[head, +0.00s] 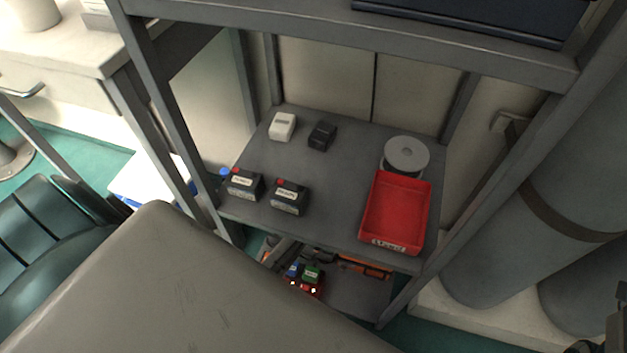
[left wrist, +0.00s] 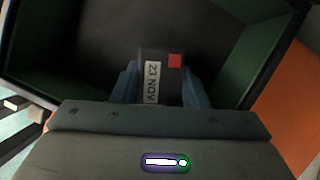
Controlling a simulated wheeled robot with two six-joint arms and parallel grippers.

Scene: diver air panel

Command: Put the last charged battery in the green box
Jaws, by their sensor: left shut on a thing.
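In the left wrist view my left gripper (left wrist: 160,88) has its blue fingers closed on both sides of a dark battery (left wrist: 174,84). The battery has a white label reading "23 NOV" and a red square. It is held over or within the opening of the green box (left wrist: 262,45), whose green walls show on both sides of a dark interior. I cannot tell whether the battery touches the bottom. In the head view a large grey surface hides the lower left, and neither my left gripper nor the green box can be made out there.
In the head view a grey shelf (head: 335,165) holds two dark labelled batteries (head: 246,184) (head: 290,197), a white block (head: 283,126), a black block (head: 322,136), a white reel (head: 406,154) and a red tray (head: 420,186). Small items lie on the shelf below. Grey cylinders (head: 560,150) stand right.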

